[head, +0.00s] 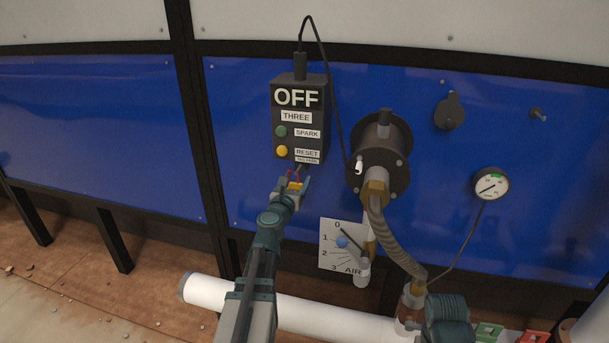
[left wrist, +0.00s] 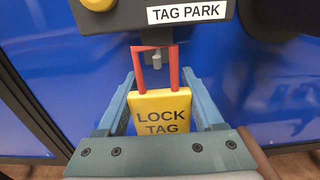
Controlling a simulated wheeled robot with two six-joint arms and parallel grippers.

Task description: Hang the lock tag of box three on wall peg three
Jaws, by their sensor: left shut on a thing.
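The yellow lock tag (left wrist: 166,112) with its red shackle (left wrist: 174,66) is between the fingers of my left gripper (left wrist: 170,110), which is shut on it. In the head view this gripper (head: 291,188) is just below box three (head: 299,118). Box three reads OFF and THREE. The shackle surrounds a small grey park peg (left wrist: 156,60) under the TAG PARK label in the left wrist view; I cannot tell whether they touch. A small bare wall peg (head: 538,115) sticks out at the far right; no number is readable on it. My right gripper's fingers are not visible.
A black round fitting (head: 380,158) with a ribbed hose (head: 390,232) stands out right of the box. A gauge (head: 491,185) and a round dark cover (head: 449,111) are near the peg. An AIR dial plate (head: 332,257) and white pipe (head: 325,318) lie below.

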